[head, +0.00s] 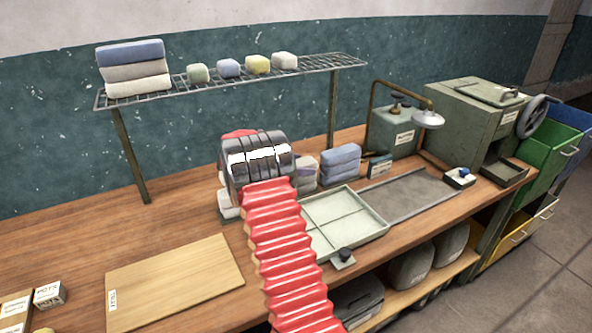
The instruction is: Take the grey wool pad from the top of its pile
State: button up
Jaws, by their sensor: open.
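My gripper (257,158), dark with white bands, is at the end of my red ribbed arm, over the back of the bench. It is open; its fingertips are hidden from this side. On the wire shelf, another pile has a blue pad (131,52) on top, a grey pad (136,70) in the middle and a whitish pad (138,87) at the bottom. A pale pad (228,208) shows low behind my gripper's left side.
A blue pad pile (340,158) stands right of the greyish one. The wire shelf (310,68) holds several small blocks. A divided tray (375,229), a lamp (428,119) and a green machine (470,115) stand to the right. A wooden board (175,280) lies front left; bench behind it is clear.

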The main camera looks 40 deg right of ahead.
aim_at(299, 163)
jog(key=shift+f, duration=0.2)
jog(key=shift+a, duration=0.1)
jog(key=c, duration=1.1)
notch_tip(299, 163, up, 10)
jog(key=shift+r, duration=0.15)
dwell(0.5)
